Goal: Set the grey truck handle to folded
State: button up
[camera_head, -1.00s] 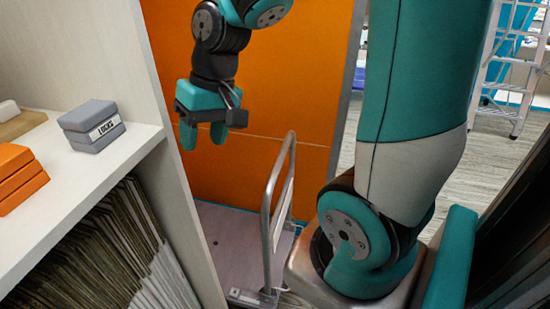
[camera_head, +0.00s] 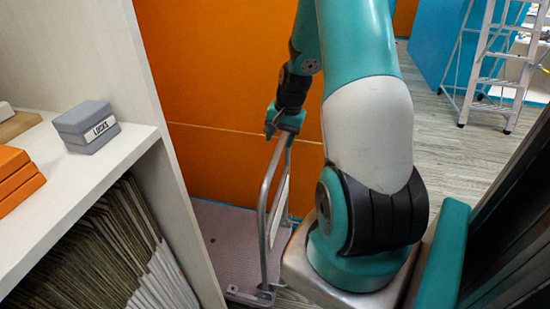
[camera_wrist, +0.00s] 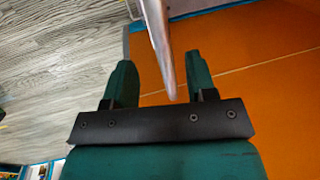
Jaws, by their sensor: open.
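The grey truck handle (camera_head: 266,215) is a metal tube frame standing upright at the near end of the flat truck deck (camera_head: 222,232). My gripper (camera_head: 284,134) is at the top of the handle in the head view. In the wrist view the grey handle tube (camera_wrist: 158,40) runs between the two teal fingers of my gripper (camera_wrist: 160,82). The fingers are apart, with a gap on both sides of the tube, so the gripper is open around it. Part of the handle's right side and base is hidden behind my arm in the head view.
A white shelf (camera_head: 112,150) stands at the left with a grey box marked LOCKS (camera_head: 87,126) and orange boxes (camera_head: 16,180). An orange panel (camera_head: 220,90) is behind the truck. A stepladder (camera_head: 490,70) stands far right on open wooden floor.

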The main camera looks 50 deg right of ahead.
aim_at(274, 159)
jog(key=f, duration=0.2)
jog(key=w+f, duration=0.1)
jog(key=f, duration=0.5)
jog(key=shift+w+a+f, duration=0.15)
jog(key=shift+w+a, duration=0.1)
jog(key=shift+a, duration=0.05)
jog(key=shift+c, duration=0.2)
grip_shut()
jog(key=shift+w, duration=0.1)
